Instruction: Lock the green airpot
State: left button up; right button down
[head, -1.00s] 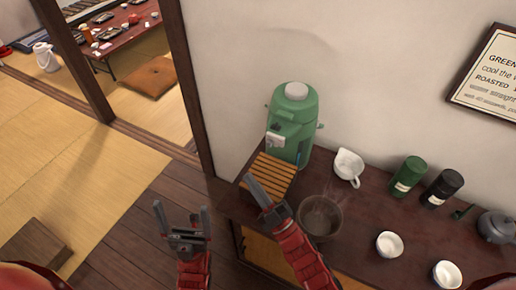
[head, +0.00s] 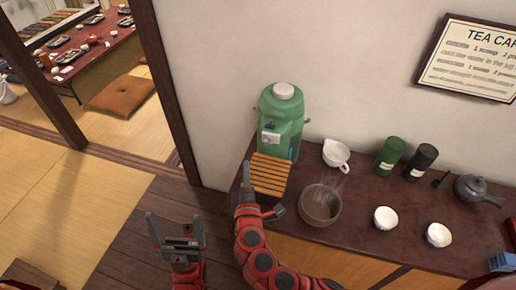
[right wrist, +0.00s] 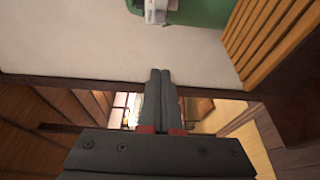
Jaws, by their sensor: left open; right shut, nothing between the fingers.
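The green airpot (head: 282,112) stands upright at the left end of the dark wooden counter, against the wall. It has a pale round top (head: 284,90) and a light grey part (head: 270,137) on its front left. Its green body (right wrist: 200,10) shows at the top edge of the right wrist view. My right gripper (head: 247,172) is shut and empty, at the left edge of the slatted wooden stand, in front of and below the airpot, not touching it. Its closed fingers show in the right wrist view (right wrist: 161,98). My left gripper (head: 174,228) is open and empty, over the floor left of the counter.
The slatted stand (head: 270,175) sits before the airpot. A brown bowl (head: 320,207), white pitcher (head: 336,154), green canister (head: 389,156), black canister (head: 422,162), white cups (head: 385,218) and grey teapot (head: 477,188) occupy the counter (head: 357,205). A wall and dark post (head: 170,100) stand left.

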aim_at(266, 142)
jog(key=shift+d+r, duration=0.15)
jog(key=shift+d, duration=0.05)
jog(key=w+d+p, duration=0.3)
jog(key=w+p, duration=0.2)
jog(key=w, duration=0.3)
jog(key=shift+w+d, duration=0.25)
jog(key=shift+w, duration=0.15)
dwell(0.4)
